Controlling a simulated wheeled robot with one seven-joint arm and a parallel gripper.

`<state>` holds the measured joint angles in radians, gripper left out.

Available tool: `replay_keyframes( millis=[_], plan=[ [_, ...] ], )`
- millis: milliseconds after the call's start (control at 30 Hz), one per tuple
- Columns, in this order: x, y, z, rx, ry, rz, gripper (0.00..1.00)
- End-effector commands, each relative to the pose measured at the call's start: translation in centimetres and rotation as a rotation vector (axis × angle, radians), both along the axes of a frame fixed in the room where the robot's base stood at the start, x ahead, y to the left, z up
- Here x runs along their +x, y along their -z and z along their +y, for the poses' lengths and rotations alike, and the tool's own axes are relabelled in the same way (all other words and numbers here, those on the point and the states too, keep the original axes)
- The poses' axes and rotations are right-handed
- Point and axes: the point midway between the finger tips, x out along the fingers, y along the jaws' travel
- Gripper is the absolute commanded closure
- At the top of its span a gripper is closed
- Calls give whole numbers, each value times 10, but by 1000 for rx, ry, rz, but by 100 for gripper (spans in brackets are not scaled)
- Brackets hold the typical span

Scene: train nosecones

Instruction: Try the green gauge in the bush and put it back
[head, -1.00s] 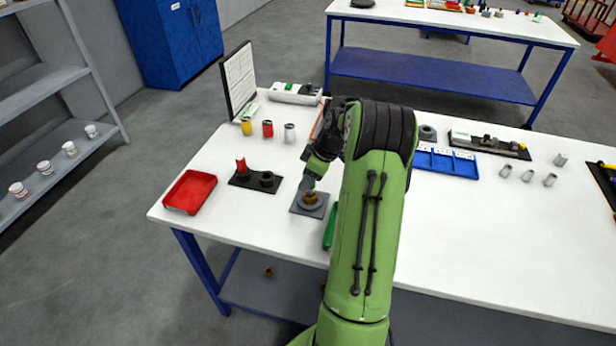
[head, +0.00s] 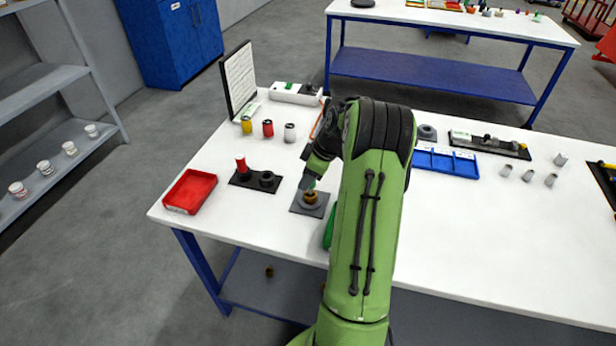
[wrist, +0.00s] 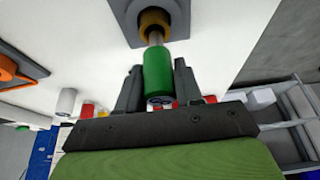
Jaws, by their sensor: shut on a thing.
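The green gauge (wrist: 157,75) is held between the two fingers of my gripper (wrist: 157,92) in the wrist view. Its silver pin points at the brass-coloured bush (wrist: 154,22) set in a grey square block. The pin's end meets the bush in the picture; I cannot tell whether or how far it is inside. In the head view the bush (head: 310,197) sits near the table's front left, with my gripper (head: 308,184) right over it. The gauge is mostly hidden there. A black holder (head: 241,183) left of the bush has a red piece standing in it and one empty-looking socket.
A red tray (head: 189,191) lies at the table's left edge. Yellow, red and grey cylinders (head: 268,128) stand behind, near an upright board (head: 238,80). A blue tray (head: 446,163) and several grey cylinders (head: 528,175) are to the right. The front right tabletop is clear.

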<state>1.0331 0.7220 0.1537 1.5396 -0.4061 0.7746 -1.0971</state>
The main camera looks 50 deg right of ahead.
Motion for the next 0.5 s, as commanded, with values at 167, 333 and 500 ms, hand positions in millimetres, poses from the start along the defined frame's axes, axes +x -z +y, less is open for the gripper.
replay_keyframes(
  millis=[167,333,500],
  plan=[
    [0,2,0,0,0,0,97],
    [0,5,0,0,0,0,97],
    [0,7,0,0,0,0,97]
  ],
)
